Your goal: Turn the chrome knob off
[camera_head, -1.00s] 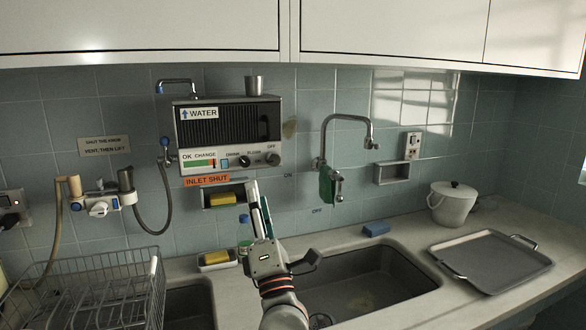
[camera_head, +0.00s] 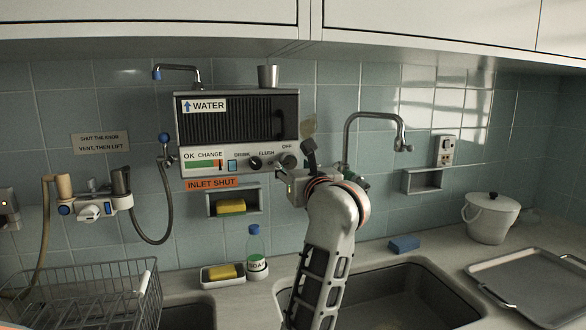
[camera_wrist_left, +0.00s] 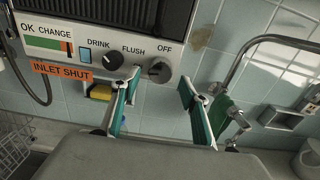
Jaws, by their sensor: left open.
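The chrome knob (camera_head: 287,160) is at the right end of the water unit's front panel, under the OFF label. In the wrist view the chrome knob (camera_wrist_left: 159,71) shows just beyond the gap between my left fingertips. I cannot tell its exact pointer direction. My left gripper (camera_wrist_left: 160,82) is open and empty, with green-padded fingers either side of that gap; no contact with the knob shows. In the head view my left gripper (camera_head: 302,168) is just below and right of the knob, partly hidden by my arm. My right gripper is not in view.
A black knob (camera_head: 255,162) sits left of the chrome one. A curved tap (camera_head: 372,116) is on the wall to the right. A soap bottle (camera_head: 256,250) and a sponge tray (camera_head: 222,279) stand below. The sink (camera_head: 400,300) and a lidded pot (camera_head: 490,220) are to the right.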

